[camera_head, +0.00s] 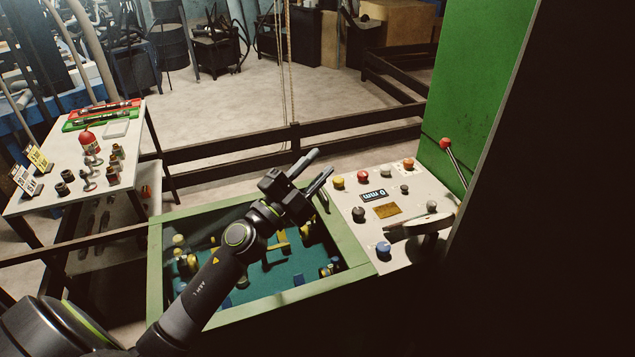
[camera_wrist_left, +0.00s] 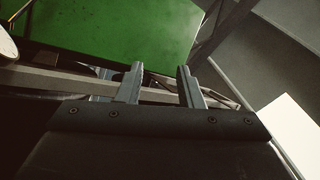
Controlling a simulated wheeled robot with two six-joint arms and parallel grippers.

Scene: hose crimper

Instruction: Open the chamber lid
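A green-framed box (camera_head: 157,262) with a dark teal interior stands in front of me in the head view. Several yellow and blue fittings lie inside it. I cannot tell which part is the chamber lid, or whether a clear cover lies over the box. My left gripper (camera_head: 323,162) is above the box's far right corner, with its fingers apart and nothing seen between them. The fingers also show apart in the left wrist view (camera_wrist_left: 160,75), with a green panel (camera_wrist_left: 120,30) beyond them. My left arm hides part of the box. My right gripper is not in view.
A control panel (camera_head: 345,201) with knobs, a display and a grey metal part (camera_head: 415,222) is right of the box. A red-knobbed lever (camera_head: 455,162) stands by a tall green wall (camera_head: 470,75). A white table (camera_head: 130,150) is at left. Dark rails (camera_head: 230,148) run behind.

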